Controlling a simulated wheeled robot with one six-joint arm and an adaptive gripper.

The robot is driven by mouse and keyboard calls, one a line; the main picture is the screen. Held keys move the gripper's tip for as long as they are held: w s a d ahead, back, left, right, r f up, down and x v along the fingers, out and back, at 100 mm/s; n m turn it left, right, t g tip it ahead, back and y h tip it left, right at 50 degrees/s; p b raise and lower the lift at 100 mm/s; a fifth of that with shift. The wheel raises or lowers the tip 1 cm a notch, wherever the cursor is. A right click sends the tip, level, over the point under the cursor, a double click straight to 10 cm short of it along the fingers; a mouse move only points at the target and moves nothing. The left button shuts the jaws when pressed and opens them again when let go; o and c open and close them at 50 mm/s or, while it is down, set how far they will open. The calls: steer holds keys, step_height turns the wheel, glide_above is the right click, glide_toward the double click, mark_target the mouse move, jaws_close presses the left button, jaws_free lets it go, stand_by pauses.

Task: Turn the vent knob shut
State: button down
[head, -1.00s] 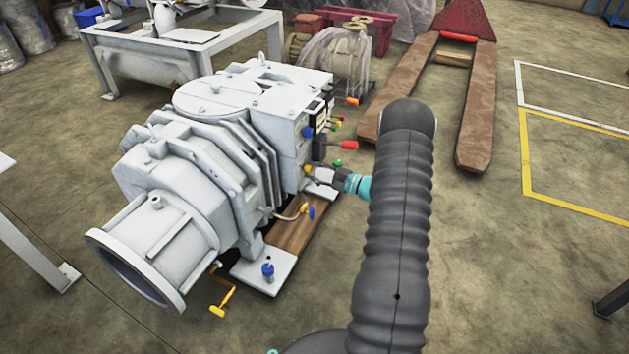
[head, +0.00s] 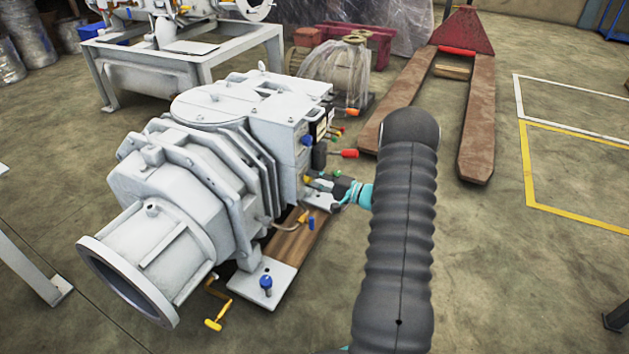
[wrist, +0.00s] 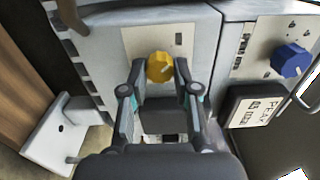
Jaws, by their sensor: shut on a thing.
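A round yellow knob (wrist: 160,66) with a pale pointer mark sits on a beige plate on the grey pump housing. I take it to be the vent knob; I read no label on it. My gripper (wrist: 161,75) is shut on it, with one finger on each side. In the head view the yellow knob (head: 306,179) shows small at the tip of my gripper (head: 315,181), on the right face of the white screw vacuum pump (head: 195,165). My arm hides part of the view to the right.
A blue knob (wrist: 290,60) sits right of the yellow one, above a dark labelled box (wrist: 252,112). A red-tipped handle (head: 343,154) sticks out above my gripper. A yellow crank handle (head: 214,323) hangs below the pump.

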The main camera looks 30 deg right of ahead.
steer(key=shift+a+n, duration=0.1)
steer(key=shift+n, duration=0.2)
steer(key=c, duration=0.9)
jaws_free()
steer(key=shift+o, duration=0.2)
steer(key=v, duration=1.2)
